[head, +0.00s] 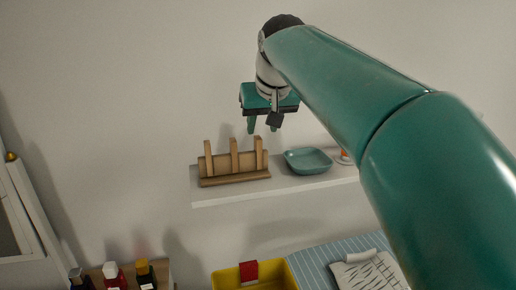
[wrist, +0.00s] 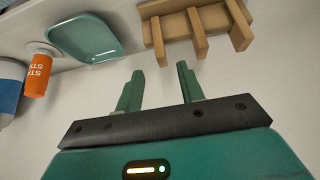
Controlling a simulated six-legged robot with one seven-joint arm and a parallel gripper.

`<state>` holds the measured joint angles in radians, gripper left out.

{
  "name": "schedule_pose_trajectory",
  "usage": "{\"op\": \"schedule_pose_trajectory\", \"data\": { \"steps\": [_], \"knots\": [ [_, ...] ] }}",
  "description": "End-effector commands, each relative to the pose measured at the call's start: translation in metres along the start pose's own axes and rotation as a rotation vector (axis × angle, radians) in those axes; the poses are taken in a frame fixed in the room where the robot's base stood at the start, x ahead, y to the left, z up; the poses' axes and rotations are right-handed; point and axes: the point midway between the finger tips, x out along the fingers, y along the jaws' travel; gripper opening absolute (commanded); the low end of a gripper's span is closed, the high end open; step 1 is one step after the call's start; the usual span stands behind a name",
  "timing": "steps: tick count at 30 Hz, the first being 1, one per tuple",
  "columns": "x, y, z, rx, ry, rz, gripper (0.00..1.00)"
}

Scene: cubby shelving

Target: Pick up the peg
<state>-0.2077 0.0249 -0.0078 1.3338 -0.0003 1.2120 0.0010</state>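A wooden rack (head: 234,178) with three upright wooden posts (head: 234,155) stands on the white wall shelf. I cannot tell a separate loose peg apart from these posts. The rack also shows at the top of the wrist view (wrist: 180,27), its posts pointing toward my gripper. My gripper (head: 262,128) is above the shelf, over the right end of the rack, with its fingers pointing down. In the wrist view my gripper (wrist: 160,72) has its two fingers apart with nothing between them.
A teal dish (head: 307,160) sits right of the rack on the shelf (head: 290,184). Below are a yellow bin (head: 228,279), a red item (head: 249,270), a striped cloth (head: 315,268) and several bottles (head: 146,274). Space above the rack is clear.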

Motion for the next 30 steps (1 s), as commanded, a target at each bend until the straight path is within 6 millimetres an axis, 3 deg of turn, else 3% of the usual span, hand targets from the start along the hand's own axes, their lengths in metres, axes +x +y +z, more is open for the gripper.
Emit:
{"op": "schedule_pose_trajectory", "data": {
  "steps": [3, 11, 18, 27, 30],
  "knots": [
    [0.020, -0.001, 0.000, -0.001, -0.003, 0.000, 0.38],
    [0.039, -0.002, -0.001, -0.001, -0.003, 0.000, 0.38],
    [0.074, -0.003, -0.003, -0.001, -0.003, -0.001, 0.38],
    [0.082, -0.002, -0.003, -0.001, 0.000, -0.001, 0.38],
    [0.082, -0.002, -0.003, -0.001, 0.000, -0.001, 0.19]
  ]
}}
